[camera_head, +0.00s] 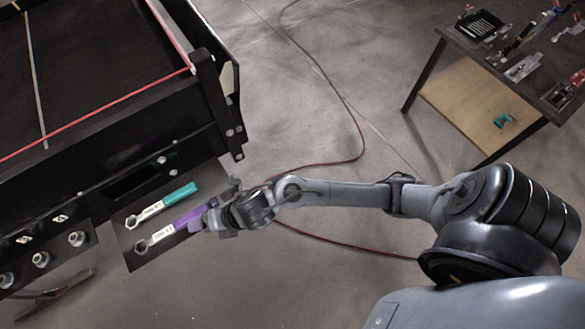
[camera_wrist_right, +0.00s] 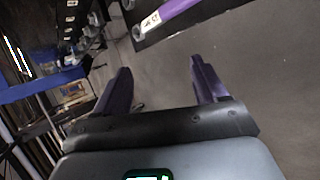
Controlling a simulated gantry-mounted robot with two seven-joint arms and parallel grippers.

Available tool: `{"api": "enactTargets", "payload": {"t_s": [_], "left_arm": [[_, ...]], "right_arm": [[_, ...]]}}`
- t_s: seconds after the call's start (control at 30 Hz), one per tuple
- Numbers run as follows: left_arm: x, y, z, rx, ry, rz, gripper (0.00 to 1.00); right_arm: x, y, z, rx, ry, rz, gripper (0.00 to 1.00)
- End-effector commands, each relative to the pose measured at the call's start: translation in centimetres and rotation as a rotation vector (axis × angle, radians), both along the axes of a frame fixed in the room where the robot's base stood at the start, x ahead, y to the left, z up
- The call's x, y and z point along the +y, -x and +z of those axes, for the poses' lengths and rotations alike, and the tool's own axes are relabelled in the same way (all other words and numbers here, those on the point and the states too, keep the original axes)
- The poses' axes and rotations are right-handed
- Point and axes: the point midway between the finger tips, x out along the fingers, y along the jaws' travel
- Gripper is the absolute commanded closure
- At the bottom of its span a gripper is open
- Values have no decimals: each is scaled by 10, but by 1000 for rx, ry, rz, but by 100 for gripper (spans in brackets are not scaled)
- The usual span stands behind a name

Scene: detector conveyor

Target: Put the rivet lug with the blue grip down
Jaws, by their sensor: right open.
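A tool with a teal grip (camera_head: 181,195) and one with a purple grip (camera_head: 189,217) lie side by side on a black shelf (camera_head: 160,254) at the side of the conveyor. Each has a metal ring end and a white label. The purple-gripped tool also shows at the top of the right wrist view (camera_wrist_right: 178,9). My right gripper (camera_head: 218,212) is at the shelf's right edge, by the end of the purple grip. In the wrist view its fingers (camera_wrist_right: 160,80) are apart with nothing between them. A small dark blue patch shows beside the gripper; I cannot tell whether it is the blue grip.
The black conveyor frame (camera_head: 110,140) with a red cord along its edge fills the upper left. A table with tools and a lower wooden shelf (camera_head: 475,105) stands at the upper right. A red cable (camera_head: 352,125) runs over the open floor between them.

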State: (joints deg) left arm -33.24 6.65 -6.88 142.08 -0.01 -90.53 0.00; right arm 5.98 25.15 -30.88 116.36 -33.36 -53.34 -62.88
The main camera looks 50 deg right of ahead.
Motion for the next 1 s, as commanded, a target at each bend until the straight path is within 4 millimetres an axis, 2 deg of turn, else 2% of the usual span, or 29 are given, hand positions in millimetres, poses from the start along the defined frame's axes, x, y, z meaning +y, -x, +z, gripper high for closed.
{"api": "enactTargets", "payload": {"t_s": [0.03, 0.1, 0.17, 0.3, 0.4, 0.47, 0.5, 0.6, 0.7, 1.0], "left_arm": [[0, 0, 0, 0, -2, -2, 62], [1, 0, 0, -1, -4, -3, 62], [1, 0, 0, -1, -5, -4, 62], [2, 0, 0, 0, -9, -5, 62], [2, 0, 0, 0, -9, -6, 62], [2, 0, 0, 0, -9, -6, 62], [2, 0, 0, 0, -9, -6, 62], [2, 0, 0, 0, -9, -5, 62], [2, 0, 0, 0, -7, -5, 62], [-1, 0, 0, -1, 3, 2, 62]], "right_arm": [[-8, 16, 2, 98, -124, -212, 28], [-30, 33, 4, 231, -284, -522, 28], [-54, 50, 3, 338, -407, -782, 28], [-104, 100, -4, 540, -628, -1321, 28], [-131, 134, -8, 631, -729, -1619, 28], [-142, 150, -10, 666, -772, -1753, 28], [-148, 159, -10, 683, -794, -1824, 24], [-158, 173, -11, 707, -828, -1944, 23], [-161, 180, -11, 716, -840, -1992, 23], [-161, 179, -11, 717, -841, -1994, 23]]}}
